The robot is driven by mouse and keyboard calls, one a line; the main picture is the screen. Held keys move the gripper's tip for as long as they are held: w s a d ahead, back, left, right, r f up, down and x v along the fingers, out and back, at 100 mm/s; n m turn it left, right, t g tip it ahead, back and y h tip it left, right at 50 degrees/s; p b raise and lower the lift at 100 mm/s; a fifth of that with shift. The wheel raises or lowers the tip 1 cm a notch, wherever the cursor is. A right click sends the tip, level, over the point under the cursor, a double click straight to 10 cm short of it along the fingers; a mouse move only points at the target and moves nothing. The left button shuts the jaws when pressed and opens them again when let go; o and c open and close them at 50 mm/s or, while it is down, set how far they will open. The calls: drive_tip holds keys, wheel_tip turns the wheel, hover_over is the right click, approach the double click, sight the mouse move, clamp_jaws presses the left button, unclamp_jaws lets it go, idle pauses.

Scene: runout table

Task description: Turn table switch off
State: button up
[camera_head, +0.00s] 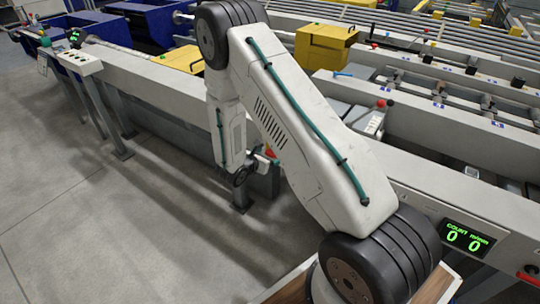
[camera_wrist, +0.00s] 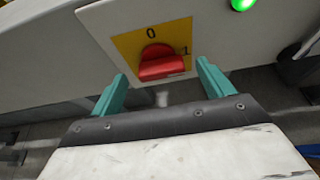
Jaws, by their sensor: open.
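In the wrist view a red rotary switch (camera_wrist: 160,64) sits on a yellow plate (camera_wrist: 126,43) on a pale box. The plate is marked "0" above the knob and "1" at its right. The knob's wide grip lies roughly level, towards the "1" side. My gripper (camera_wrist: 163,84) is open, with one teal finger at the left and one at the right of the knob. The fingers look apart from the knob; the remaining distance is hard to tell. In the head view my arm hangs beside the table, and my gripper and the switch are mostly hidden by it.
A lit green lamp (camera_wrist: 243,4) is on the panel above right of the switch. A long grey table rail (camera_head: 155,84) runs along my arm. A counter display (camera_head: 467,237) reads zeros at lower right. Open grey floor (camera_head: 90,210) lies at the left.

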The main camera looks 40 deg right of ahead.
drive_tip(key=shift+x, duration=1)
drive_tip(key=c, duration=1)
